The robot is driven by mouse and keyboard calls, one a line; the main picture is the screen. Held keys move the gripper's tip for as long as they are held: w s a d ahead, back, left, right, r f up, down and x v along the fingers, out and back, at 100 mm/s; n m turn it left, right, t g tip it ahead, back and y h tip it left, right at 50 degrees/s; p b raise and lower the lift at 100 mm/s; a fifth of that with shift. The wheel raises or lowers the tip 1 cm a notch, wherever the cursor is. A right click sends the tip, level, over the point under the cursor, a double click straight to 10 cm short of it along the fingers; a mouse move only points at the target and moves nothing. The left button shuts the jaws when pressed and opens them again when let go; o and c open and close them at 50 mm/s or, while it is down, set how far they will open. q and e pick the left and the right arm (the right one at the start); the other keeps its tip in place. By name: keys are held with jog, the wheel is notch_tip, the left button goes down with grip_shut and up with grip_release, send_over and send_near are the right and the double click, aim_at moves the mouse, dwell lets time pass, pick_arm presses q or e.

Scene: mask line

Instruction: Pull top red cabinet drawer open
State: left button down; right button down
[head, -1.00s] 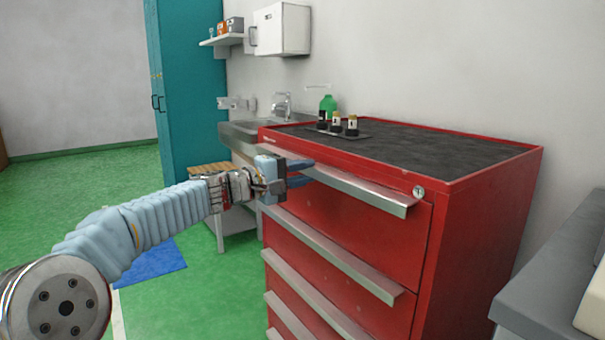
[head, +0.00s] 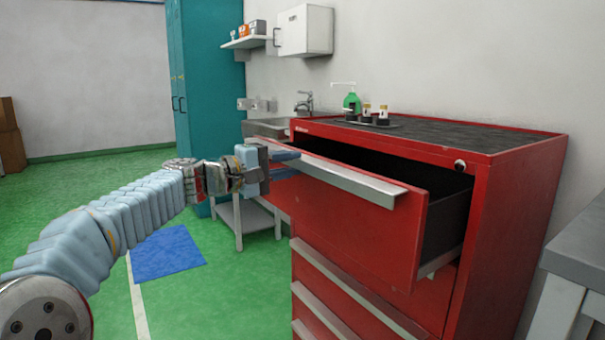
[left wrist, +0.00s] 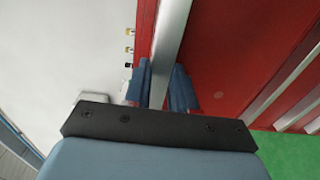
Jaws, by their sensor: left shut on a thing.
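The red cabinet (head: 510,220) stands at the right of the head view. Its top drawer (head: 345,212) is pulled out, and the dark inside shows behind the front. A long metal handle (head: 350,178) runs along the drawer front's upper edge. My left gripper (head: 284,160) is shut on the left end of this handle. In the left wrist view the blue fingers (left wrist: 160,88) lie on both sides of the metal handle strip (left wrist: 170,45). The lower drawers (head: 350,288) are shut. My right gripper is in neither view.
Small bottles and a green bottle (head: 352,101) stand on the cabinet's dark top. A sink (head: 265,127) and a side table (head: 246,217) are behind the gripper. A grey counter (head: 585,245) is at the right. Green floor is free at the left, with a blue mat (head: 166,252).

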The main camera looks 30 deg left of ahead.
pick_arm(q)
jog(key=b+v, duration=0.4)
jog(key=v, duration=1.7)
jog(key=shift+s+a+f, duration=0.2)
jog(key=shift+f, duration=0.15)
jog(key=c, duration=1.1)
grip_release()
jog(key=shift+c, duration=0.2)
jog(key=shift+o, duration=0.7)
jog(key=shift+r, duration=0.15)
jog(key=p+v, duration=0.1)
jog(key=v, duration=1.3)
jog(key=shift+p, duration=0.3)
